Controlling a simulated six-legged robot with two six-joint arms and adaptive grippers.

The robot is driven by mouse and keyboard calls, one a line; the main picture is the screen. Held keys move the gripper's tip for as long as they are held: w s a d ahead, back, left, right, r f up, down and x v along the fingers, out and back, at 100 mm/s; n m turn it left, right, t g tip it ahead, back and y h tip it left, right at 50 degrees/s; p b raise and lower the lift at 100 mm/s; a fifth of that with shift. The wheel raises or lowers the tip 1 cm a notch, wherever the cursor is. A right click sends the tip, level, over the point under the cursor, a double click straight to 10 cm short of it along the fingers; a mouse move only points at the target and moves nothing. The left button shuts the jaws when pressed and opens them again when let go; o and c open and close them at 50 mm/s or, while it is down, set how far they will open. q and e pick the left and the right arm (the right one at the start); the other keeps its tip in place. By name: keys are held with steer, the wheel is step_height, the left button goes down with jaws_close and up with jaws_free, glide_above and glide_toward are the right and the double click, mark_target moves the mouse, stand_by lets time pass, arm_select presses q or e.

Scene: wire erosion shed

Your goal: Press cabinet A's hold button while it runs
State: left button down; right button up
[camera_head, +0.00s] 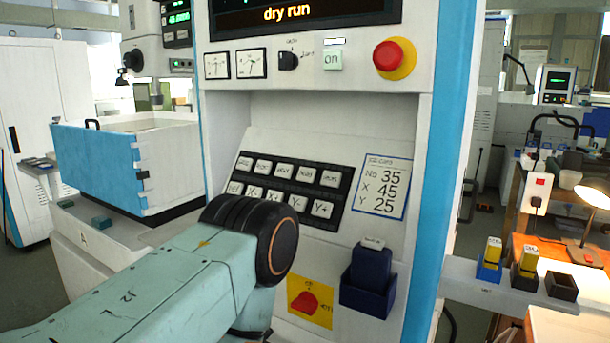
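The cabinet (300,112) stands straight ahead, and its display (300,14) reads "dry run". A letter A shows on the base at its left. Its black key panel (232,186) carries two rows of white keys on the sloped front. Lettering on the upper row is too small to read surely; the fourth key (307,174) may read hold. The lower row includes X and Y keys. A teal arm link of mine, coming in from the lower left, ends in a dark round joint just below the panel and covers part of the front. Neither gripper shows.
A red stop button (388,56), a lit "on" button (333,60) and a small selector knob (288,61) sit above the panel. A job card (381,187), a dark blue holder (368,283) and a red rotary switch (304,302) lie right and below. A lamp-lit bench (590,255) stands right.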

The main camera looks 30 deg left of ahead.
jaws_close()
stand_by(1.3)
